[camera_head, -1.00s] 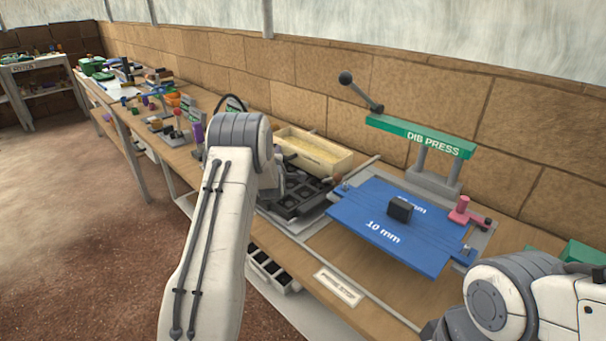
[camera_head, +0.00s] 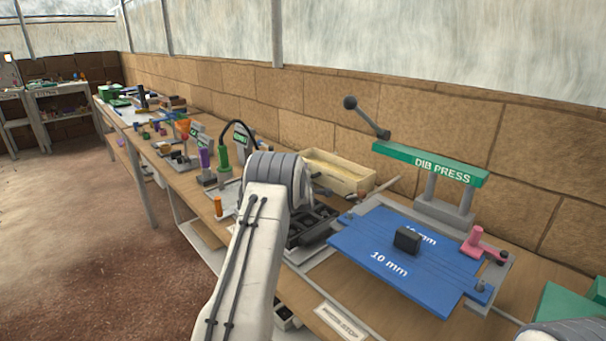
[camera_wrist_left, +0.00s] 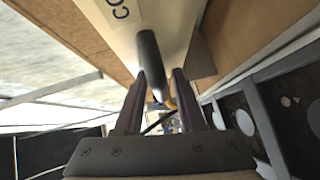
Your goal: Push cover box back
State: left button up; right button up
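The cover box (camera_head: 336,174) is a cream, open-topped box with yellowish contents, standing on the bench against the back wall behind my left arm. In the left wrist view its pale front (camera_wrist_left: 150,18) fills the top, with the letters "CO" showing and a dark rounded handle (camera_wrist_left: 150,60) jutting toward my gripper. My left gripper (camera_wrist_left: 159,78) has its two dark fingers apart, with the handle's end between or just ahead of them. I cannot tell whether a finger touches it. In the head view my left arm hides this gripper. My right gripper is out of view.
A black compartment tray (camera_head: 312,222) lies in front of the box. A blue board (camera_head: 385,268) with a dark block (camera_head: 407,240) and the green DIB PRESS (camera_head: 430,165) stand to the right. Tools (camera_head: 205,160) crowd the bench to the left.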

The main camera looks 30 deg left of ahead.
pick_arm(q)
jog(key=shift+s+a+r, duration=0.1)
jog(key=shift+s+a, duration=0.05)
dwell(0.3)
jog(key=b+v, duration=0.1)
jog(key=v, duration=0.9)
jog(key=shift+s, duration=0.15)
